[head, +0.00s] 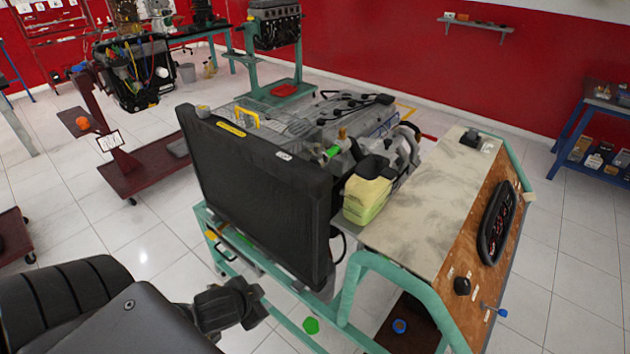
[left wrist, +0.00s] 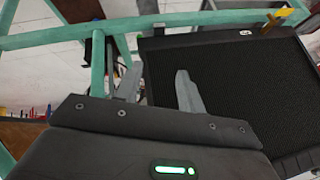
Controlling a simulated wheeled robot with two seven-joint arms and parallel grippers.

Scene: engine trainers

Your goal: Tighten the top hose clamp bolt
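The engine (head: 350,125) sits behind a black radiator (head: 255,190) on a teal stand. A bright green part (head: 332,151) and a brass-coloured fitting (head: 342,133) show at the engine's front, behind the radiator's top edge. The top hose clamp and its bolt are too small to make out. My left arm comes in from the lower left, in front of the radiator; its fingers are not clear there. In the left wrist view my left gripper (left wrist: 158,70) is open and empty, its two fingers apart, with the radiator (left wrist: 230,75) to the right. My right gripper is not in view.
A teal tube frame (head: 365,275) and a panel with a grey top (head: 430,200) stand right of the radiator. A pale yellow-green reservoir (head: 366,196) sits between engine and panel. A teal bar (left wrist: 190,20) crosses the wrist view. Tiled floor lies open at left.

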